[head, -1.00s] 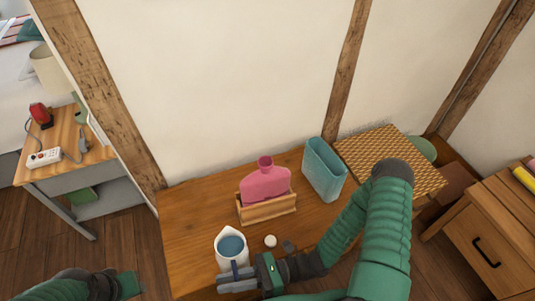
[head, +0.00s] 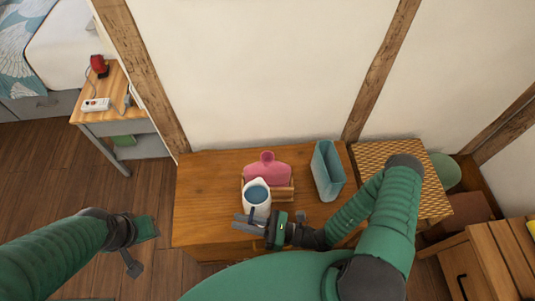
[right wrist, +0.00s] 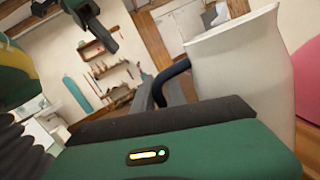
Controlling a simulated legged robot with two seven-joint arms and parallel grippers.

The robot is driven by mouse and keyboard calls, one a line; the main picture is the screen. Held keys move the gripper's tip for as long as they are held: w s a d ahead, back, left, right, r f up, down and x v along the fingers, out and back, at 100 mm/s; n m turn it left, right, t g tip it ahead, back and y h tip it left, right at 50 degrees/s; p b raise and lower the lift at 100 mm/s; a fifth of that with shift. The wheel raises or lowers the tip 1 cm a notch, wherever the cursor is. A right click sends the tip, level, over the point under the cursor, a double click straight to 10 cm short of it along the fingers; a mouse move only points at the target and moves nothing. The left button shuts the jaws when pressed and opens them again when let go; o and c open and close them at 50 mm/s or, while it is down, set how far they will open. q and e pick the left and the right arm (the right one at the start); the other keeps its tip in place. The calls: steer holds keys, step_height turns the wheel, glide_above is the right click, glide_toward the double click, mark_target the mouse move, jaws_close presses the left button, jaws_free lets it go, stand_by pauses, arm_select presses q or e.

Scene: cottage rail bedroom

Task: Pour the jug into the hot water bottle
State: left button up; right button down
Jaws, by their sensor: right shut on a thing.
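The white jug (head: 247,188) holds blue liquid and is roughly upright in the head view. It covers the left front of the wooden stand (head: 282,193). The pink hot water bottle (head: 268,172) stands in that stand, neck up, just behind the jug. My right gripper (head: 250,222) is shut on the jug's dark blue handle, on the near side. The right wrist view shows the handle (right wrist: 173,72) at the fingers and the jug's white wall (right wrist: 240,70). Whether the jug touches the table is unclear. My left gripper (head: 138,246) is empty and looks open, left of the table.
A teal container (head: 327,172) stands right of the bottle on the wooden table (head: 207,190). A woven-topped piece (head: 400,170) and a drawer unit (head: 480,262) are at the right. A nightstand with a power strip (head: 96,104) is at the back left. The table's left part is clear.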

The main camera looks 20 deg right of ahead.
step_height(320, 180, up, 7)
steer(key=m+t+h+p, duration=0.1)
steer(key=m+p, duration=0.2)
steer(key=m, duration=0.3)
glide_above(247, 194)
steer(key=s, duration=0.4)
steer(key=shift+w+a, duration=0.15)
steer(key=shift+a, duration=0.25)
steer(key=shift+w+d+r+m, duration=0.15)
steer(key=shift+w+r+m, duration=0.3)
steer(key=shift+m, duration=0.15)
steer(key=shift+w+d+r+m+p, duration=0.45)
steer(key=shift+w+r+m, duration=0.15)
steer(key=shift+r+m, duration=0.1)
steer(key=shift+w+d+r+m+h+p, duration=0.15)
steer(key=shift+w+d+r+m+p, duration=0.25)
steer(key=shift+r+m, duration=0.4)
steer(key=shift+w+d+r+m+h+p, duration=0.2)
steer(key=shift+w+r+m+p, duration=0.35)
steer(key=shift+m, duration=0.3)
steer(key=shift+w+d+r+m+h+p, duration=0.15)
steer(key=shift+w+d+r+m+p, duration=0.2)
steer(key=shift+r+m, duration=0.45)
stand_by(2.1)
